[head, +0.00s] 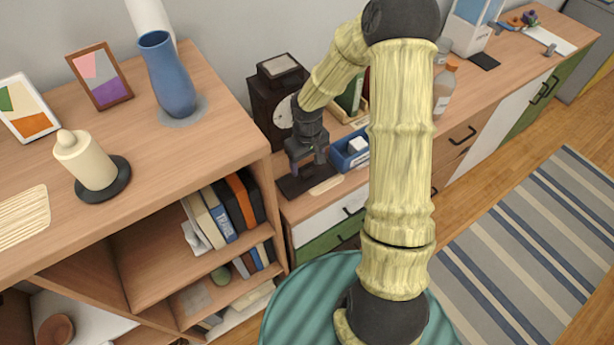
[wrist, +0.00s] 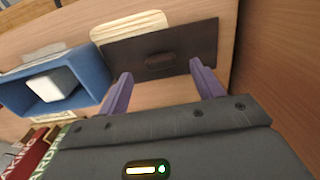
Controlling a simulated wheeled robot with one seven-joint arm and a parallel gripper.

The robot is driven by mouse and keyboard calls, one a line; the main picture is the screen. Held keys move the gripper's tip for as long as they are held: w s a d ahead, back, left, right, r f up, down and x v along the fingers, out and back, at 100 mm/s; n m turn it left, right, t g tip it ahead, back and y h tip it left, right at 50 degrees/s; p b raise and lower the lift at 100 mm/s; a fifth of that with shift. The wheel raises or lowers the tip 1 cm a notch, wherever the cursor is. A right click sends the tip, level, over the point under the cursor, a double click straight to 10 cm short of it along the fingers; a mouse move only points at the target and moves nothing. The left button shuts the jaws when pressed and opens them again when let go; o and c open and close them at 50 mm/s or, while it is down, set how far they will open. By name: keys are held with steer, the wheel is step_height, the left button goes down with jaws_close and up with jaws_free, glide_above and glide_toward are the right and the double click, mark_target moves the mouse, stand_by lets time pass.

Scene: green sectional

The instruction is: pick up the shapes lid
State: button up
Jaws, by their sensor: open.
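A dark brown flat rectangular panel with a small raised knob, which appears to be the shapes lid (wrist: 190,40), lies on the wooden cabinet top. In the head view the lid (head: 291,187) is below my gripper (head: 307,166), partly hidden by it. In the wrist view my gripper (wrist: 158,70) is open, its two purple fingers apart at the panel's near edge. The knob lies ahead, between the lines of the fingers. Nothing is held. I cannot tell the exact height of the fingertips above the panel.
A blue box (wrist: 60,82) holding a white block stands left of the panel in the wrist view. A pale slatted piece (wrist: 130,27) lies beside the panel. A dark clock (head: 277,105) stands behind my gripper. The taller shelf unit (head: 225,130) rises close on the left.

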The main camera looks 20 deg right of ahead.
mark_target(307, 172)
step_height(307, 172, down, 4)
steer(key=shift+r, duration=0.2)
stand_by(0.3)
steer(key=c, duration=1.1)
steer(key=shift+o, duration=0.2)
steer(key=shift+r, duration=0.15)
step_height(307, 172, up, 10)
steer(key=shift+a, duration=0.1)
